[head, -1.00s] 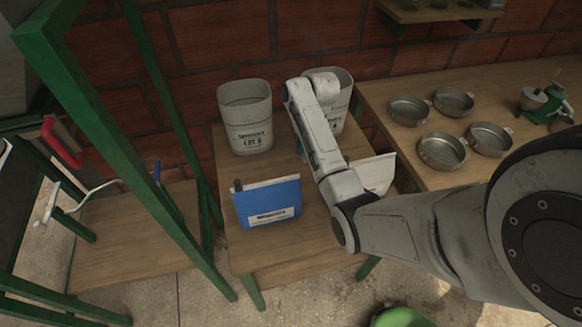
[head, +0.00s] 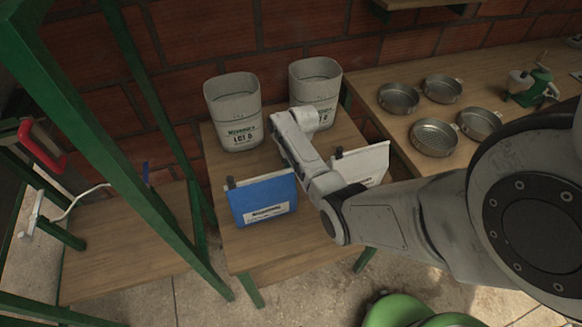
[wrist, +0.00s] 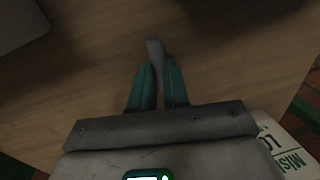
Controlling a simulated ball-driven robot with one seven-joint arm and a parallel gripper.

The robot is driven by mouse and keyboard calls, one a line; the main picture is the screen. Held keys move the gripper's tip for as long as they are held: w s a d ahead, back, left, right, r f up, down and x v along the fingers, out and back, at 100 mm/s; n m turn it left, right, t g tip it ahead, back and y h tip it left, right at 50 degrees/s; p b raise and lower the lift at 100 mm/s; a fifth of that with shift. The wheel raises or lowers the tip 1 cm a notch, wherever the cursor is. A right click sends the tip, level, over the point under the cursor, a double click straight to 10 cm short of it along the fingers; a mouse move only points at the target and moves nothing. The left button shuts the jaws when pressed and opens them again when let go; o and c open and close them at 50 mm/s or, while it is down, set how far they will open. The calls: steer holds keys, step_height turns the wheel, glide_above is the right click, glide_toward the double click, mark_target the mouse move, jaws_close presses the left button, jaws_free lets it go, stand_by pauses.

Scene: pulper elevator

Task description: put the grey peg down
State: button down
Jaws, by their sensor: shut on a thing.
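The grey peg (wrist: 154,48) is a slim, pale grey piece in the wrist view. It sits between the two teal fingers of my gripper (wrist: 158,68) and sticks out past their tips. My gripper is shut on it, over the wooden table top (wrist: 80,85). I cannot tell whether the peg touches the wood. In the head view my arm hides the fingers and the peg. The same small table (head: 285,245) shows there, with my wrist over its middle, between the two bins and the blue pouch.
Two grey bins (head: 234,110) (head: 315,90) stand at the table's back. A blue pouch (head: 263,200) and a white pouch (head: 362,163) stand nearer, each with a dark upright piece at its left corner. Several metal pans (head: 434,137) are on the right bench. A green post (head: 120,175) rises at left.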

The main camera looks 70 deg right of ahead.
steer(key=shift+f, duration=0.15)
steer(key=shift+f, duration=0.15)
steer(key=c, duration=1.1)
jaws_free()
